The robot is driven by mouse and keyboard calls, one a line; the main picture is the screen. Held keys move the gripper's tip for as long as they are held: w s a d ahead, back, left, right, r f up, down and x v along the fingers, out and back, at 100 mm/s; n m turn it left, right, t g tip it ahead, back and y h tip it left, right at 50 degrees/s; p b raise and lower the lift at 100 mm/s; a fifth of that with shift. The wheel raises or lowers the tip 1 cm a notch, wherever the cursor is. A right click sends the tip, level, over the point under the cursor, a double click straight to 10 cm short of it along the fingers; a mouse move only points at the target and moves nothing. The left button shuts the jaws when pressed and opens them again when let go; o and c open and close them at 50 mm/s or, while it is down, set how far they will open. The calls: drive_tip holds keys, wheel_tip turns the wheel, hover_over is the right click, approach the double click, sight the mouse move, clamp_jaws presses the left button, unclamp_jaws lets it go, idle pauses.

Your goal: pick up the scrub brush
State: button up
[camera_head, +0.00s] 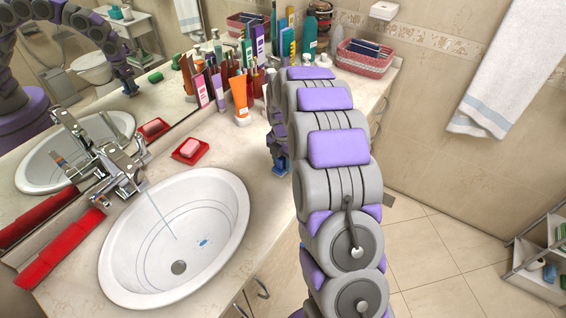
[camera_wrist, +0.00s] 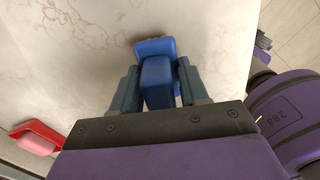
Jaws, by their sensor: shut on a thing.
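The scrub brush (camera_wrist: 156,48) appears as a blue block in the wrist view, between the two grey-blue fingers of my gripper (camera_wrist: 158,70). My gripper is shut on it, with one finger against each side. The fingers hide part of its sides. In the head view, the brush (camera_head: 281,172) is a small blue patch at the counter's front edge, right of the sink, and my arm hides most of my gripper there. I cannot tell whether the brush touches the counter or is just above it.
The sink (camera_head: 118,262) with running water lies to the left. A red soap dish (camera_head: 190,151) with pink soap sits behind it. Tubes and bottles, among them an orange tube (camera_head: 239,95), crowd the back of the counter. A pink basket (camera_head: 364,62) stands at the far end.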

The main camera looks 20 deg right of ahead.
drive_tip(key=shift+r+p, duration=0.5)
drive_tip(key=shift+r, duration=1.05)
drive_tip(key=shift+s+r, duration=0.1)
drive_tip(key=shift+r, duration=0.25)
drive_tip(key=s+a+r+p, duration=0.1)
drive_tip(key=s+a+p, duration=0.1)
drive_tip(key=s, duration=1.3)
drive_tip(key=shift+s+a, duration=0.2)
drive_tip(key=shift+s, duration=0.15)
drive_tip(key=o, duration=0.5)
drive_tip(key=c, duration=0.3)
